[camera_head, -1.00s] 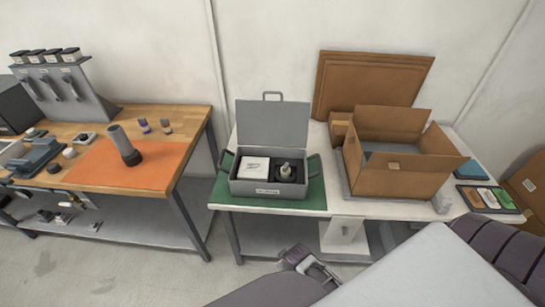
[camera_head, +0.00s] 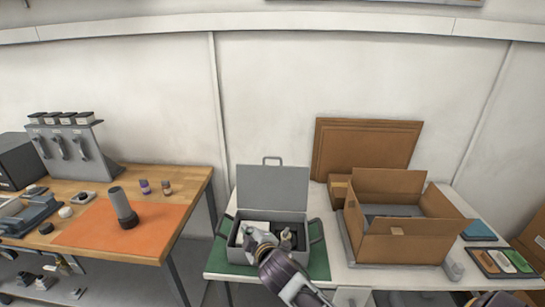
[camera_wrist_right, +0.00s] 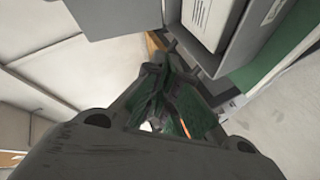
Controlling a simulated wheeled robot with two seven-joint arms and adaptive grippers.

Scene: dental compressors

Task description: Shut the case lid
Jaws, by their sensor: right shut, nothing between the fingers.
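The grey case (camera_head: 236,257) stands on a green mat (camera_head: 318,262) on the white table. Its lid (camera_head: 272,187) is open and stands upright at the back, with a handle on its top edge. A white box and a dark insert holding a small part are inside, partly hidden by my right arm. My right gripper (camera_head: 250,236) is in front of the case in the head view, shut and empty. In the right wrist view the gripper (camera_wrist_right: 172,105) is beside the case wall (camera_wrist_right: 222,52); contact cannot be told. My left gripper is not in view.
An open cardboard box (camera_head: 405,248) stands right of the case, with flat cardboard (camera_head: 365,150) behind it. A tray of coloured pieces (camera_head: 500,263) lies at far right. A wooden bench (camera_head: 190,185) with an orange mat (camera_head: 110,235) is at left, across a gap.

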